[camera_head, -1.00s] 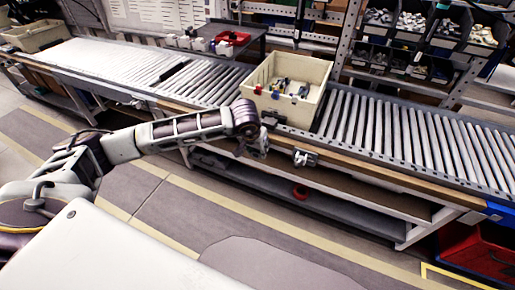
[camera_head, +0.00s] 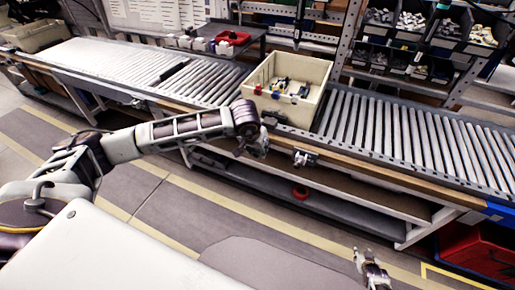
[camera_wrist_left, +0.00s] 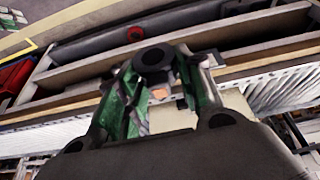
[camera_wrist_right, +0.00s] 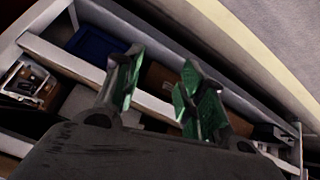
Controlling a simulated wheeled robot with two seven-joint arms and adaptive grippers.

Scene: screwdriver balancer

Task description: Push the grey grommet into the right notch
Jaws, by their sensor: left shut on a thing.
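My left gripper (camera_head: 257,150) is at the bench's front edge, below the cream tote. In the left wrist view its green-padded fingers (camera_wrist_left: 160,88) are shut on a dark grey ring, which looks like the grommet (camera_wrist_left: 152,59). In the head view the ring cannot be made out. A small metal fixture (camera_head: 305,158) sits on the bench edge just right of the gripper. Its notches are too small to tell apart. My right gripper (camera_head: 368,262) is low at the bottom right, away from the bench. In the right wrist view its fingers (camera_wrist_right: 160,75) are apart and empty.
The cream tote (camera_head: 318,98) with small coloured parts stands on the roller conveyor (camera_head: 410,135) behind the gripper. A red ring (camera_head: 300,192) lies on the lower shelf. A red crate (camera_head: 480,252) stands at the right. The floor before the bench is clear.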

